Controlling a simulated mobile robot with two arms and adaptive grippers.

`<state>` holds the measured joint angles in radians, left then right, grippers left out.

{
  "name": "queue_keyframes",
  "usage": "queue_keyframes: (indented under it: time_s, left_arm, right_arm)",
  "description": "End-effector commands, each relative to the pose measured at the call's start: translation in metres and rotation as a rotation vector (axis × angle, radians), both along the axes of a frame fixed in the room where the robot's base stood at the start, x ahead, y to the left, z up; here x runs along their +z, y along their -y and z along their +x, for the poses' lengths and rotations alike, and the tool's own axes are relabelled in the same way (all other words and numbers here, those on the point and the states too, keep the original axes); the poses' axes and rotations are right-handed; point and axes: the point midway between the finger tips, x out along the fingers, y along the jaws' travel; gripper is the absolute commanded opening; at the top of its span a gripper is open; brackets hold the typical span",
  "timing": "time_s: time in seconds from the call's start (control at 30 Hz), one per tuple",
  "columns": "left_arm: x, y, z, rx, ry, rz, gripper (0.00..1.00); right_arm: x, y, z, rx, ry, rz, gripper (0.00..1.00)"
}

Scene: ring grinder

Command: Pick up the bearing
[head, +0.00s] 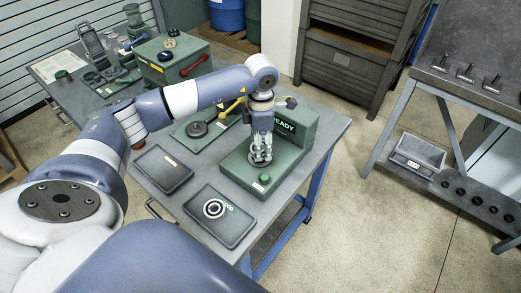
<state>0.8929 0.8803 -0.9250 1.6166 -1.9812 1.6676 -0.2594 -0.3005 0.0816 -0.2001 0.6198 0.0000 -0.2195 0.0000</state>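A ring-shaped bearing (213,208) lies flat on a dark tray (238,228) at the front of the grey table. My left gripper (261,160) points down over the green machine (240,178), whose raised block reads "READY". It is to the upper right of the tray, apart from that bearing. Its fingertips are at or just above the machine's round metal seat. The fingers hide most of the seat, so I cannot tell whether they are open or shut, or whether a part is between them. My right gripper is out of view.
An empty-looking dark tray (162,170) lies to the left on the same table (190,217). A green fixture (198,128) with a yellow-knobbed lever stands behind it. A green box with a red handle (173,66) is farther back. A side bench (455,95) stands at right, across open floor.

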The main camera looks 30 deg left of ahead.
Motion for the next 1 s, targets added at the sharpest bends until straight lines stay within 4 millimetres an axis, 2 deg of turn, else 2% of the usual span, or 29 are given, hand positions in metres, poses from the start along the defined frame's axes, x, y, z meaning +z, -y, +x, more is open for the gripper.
queue_keyframes:
  time_s: [0.2, 0.5, 0.7, 1.0]
  left_arm:
    - [-0.001, 0.03, -0.04, -0.007, -0.002, 0.001, 0.15]
    - [0.006, 0.07, -0.089, -0.006, -0.002, -0.001, 0.15]
    - [0.011, 0.086, -0.109, -0.004, -0.002, -0.001, 0.15]
    - [0.013, 0.092, -0.117, -0.008, -0.003, 0.001, 0.15]
  right_arm:
    - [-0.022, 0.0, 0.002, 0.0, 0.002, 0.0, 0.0]
    - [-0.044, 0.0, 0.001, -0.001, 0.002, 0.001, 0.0]
    - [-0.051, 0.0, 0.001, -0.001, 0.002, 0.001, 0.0]
    - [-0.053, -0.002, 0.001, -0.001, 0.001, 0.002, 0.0]
